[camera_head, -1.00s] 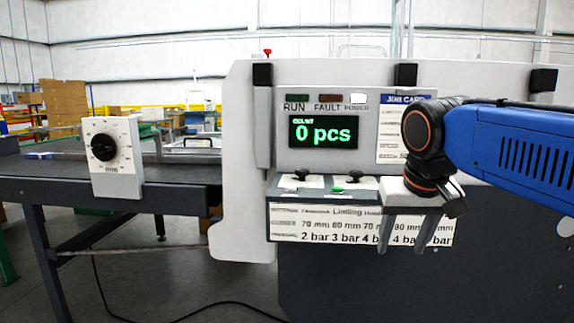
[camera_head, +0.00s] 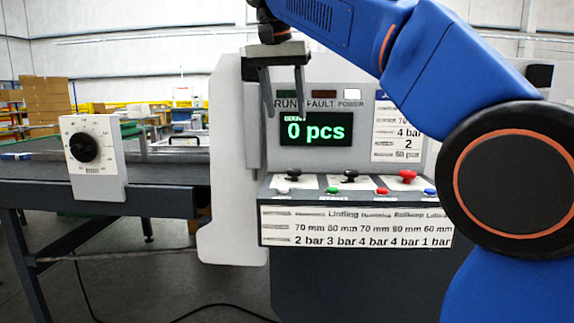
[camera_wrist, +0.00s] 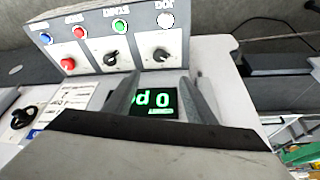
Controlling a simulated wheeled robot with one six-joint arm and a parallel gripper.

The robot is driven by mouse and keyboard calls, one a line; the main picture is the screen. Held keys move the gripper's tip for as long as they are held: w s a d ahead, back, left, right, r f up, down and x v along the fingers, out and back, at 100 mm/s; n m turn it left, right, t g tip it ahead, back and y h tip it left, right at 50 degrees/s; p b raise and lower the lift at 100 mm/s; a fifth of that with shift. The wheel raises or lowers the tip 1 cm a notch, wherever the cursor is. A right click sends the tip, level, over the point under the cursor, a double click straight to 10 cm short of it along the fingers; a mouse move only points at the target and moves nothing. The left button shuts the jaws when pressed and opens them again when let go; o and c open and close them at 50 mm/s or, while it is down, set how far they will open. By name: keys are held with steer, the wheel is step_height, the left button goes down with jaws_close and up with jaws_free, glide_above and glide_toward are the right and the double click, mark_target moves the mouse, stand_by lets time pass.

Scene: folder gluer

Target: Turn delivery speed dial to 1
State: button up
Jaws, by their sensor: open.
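The dial is a white box (camera_head: 101,185) with a round black knob (camera_head: 84,148) and a ring of small scale marks. It stands on the near edge of the dark conveyor at the left of the head view. The marks and the pointer's reading are too small to tell. My gripper (camera_head: 284,112) is open and empty, fingers pointing down, to the right of and higher in the picture than the dial. It overlaps the machine panel's upper left. In the wrist view the gripper (camera_wrist: 158,88) has the green count display between its fingers. The dial is not recognisable there.
The machine panel has a count display (camera_head: 316,130) reading 0 pcs. Below it, a sloped control box carries black selector knobs (camera_head: 350,176), a red mushroom button (camera_head: 403,177) and small coloured buttons. A white machine side plate (camera_head: 228,190) stands between panel and dial.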

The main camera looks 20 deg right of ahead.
mark_target(294, 170)
steer(key=x, duration=1.7)
steer(key=shift+w, duration=0.15)
steer(key=c, duration=1)
